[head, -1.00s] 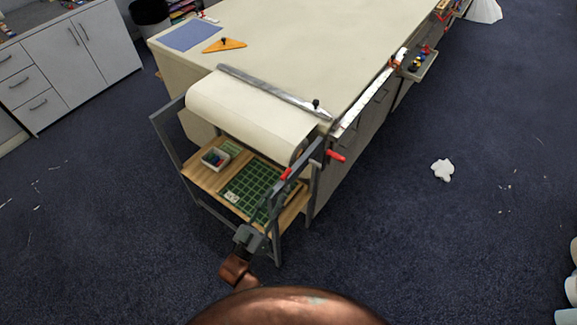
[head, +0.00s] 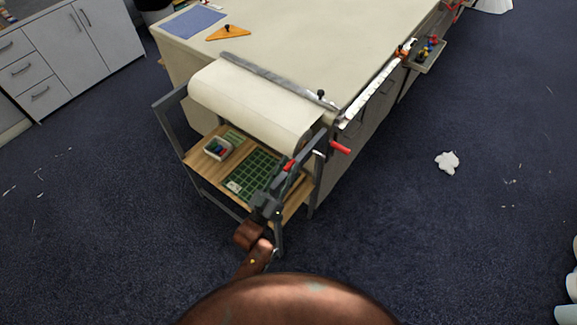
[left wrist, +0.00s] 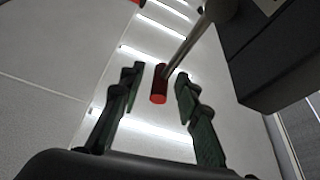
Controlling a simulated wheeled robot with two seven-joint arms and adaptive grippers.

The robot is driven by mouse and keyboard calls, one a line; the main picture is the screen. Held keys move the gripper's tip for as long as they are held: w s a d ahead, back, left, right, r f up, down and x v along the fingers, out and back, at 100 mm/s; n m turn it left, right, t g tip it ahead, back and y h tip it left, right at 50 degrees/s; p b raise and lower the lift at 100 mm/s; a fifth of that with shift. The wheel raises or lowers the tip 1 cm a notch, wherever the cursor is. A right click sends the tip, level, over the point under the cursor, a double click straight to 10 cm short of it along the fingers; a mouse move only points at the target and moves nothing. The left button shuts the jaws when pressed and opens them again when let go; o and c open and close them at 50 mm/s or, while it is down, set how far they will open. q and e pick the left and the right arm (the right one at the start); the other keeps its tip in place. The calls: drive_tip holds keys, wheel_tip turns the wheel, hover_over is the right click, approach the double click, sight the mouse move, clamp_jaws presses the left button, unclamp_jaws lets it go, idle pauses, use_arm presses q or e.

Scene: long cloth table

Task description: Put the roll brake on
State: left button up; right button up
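A large paper roll (head: 250,105) hangs in a grey frame at the table's near end. A small red grip (head: 288,166) shows at the frame's right end, and a longer red handle (head: 340,148) sticks out to the right. My left gripper (head: 284,180) is close to the small red grip. In the left wrist view, the left gripper (left wrist: 158,90) is open, with a red grip (left wrist: 159,84) on a metal rod between its fingers, apparently not clamped. Which red grip this is, I take as the small one, but overlap makes it unsure. My right gripper is out of view.
A metal cutting bar (head: 270,78) lies across the paper. Grey cabinets (head: 65,55) stand at left. Carpet right of the table is mostly open.

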use_arm(q)
clamp_jaws()
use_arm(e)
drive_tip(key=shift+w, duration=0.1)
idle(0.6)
